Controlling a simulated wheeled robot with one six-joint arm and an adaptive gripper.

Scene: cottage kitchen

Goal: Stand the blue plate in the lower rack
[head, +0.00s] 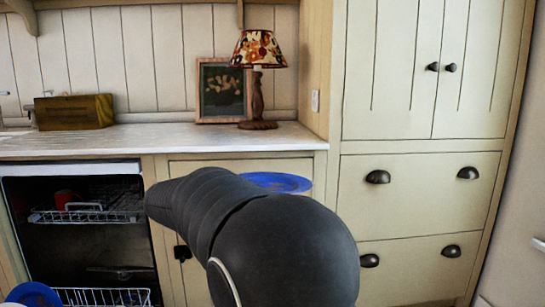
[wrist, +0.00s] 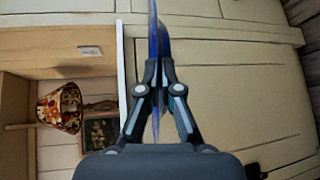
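My gripper (wrist: 159,74) is shut on a blue plate (wrist: 158,32), seen edge-on between the fingers in the wrist view. In the head view the held blue plate (head: 277,182) shows behind my dark arm, lying nearly flat in the air in front of the cabinet below the worktop. The fingers are hidden by the arm there. The lower rack (head: 108,298) is a white wire basket at the bottom left, partly cut off by the frame. My gripper is to the right of it and higher.
The open dishwasher (head: 100,169) has an upper rack (head: 86,215) holding a red mug (head: 66,199). Another blue round item (head: 34,294) is at the lower left corner. On the worktop (head: 150,140) are a lamp (head: 258,83), a picture frame (head: 222,92) and a wooden box (head: 74,111).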

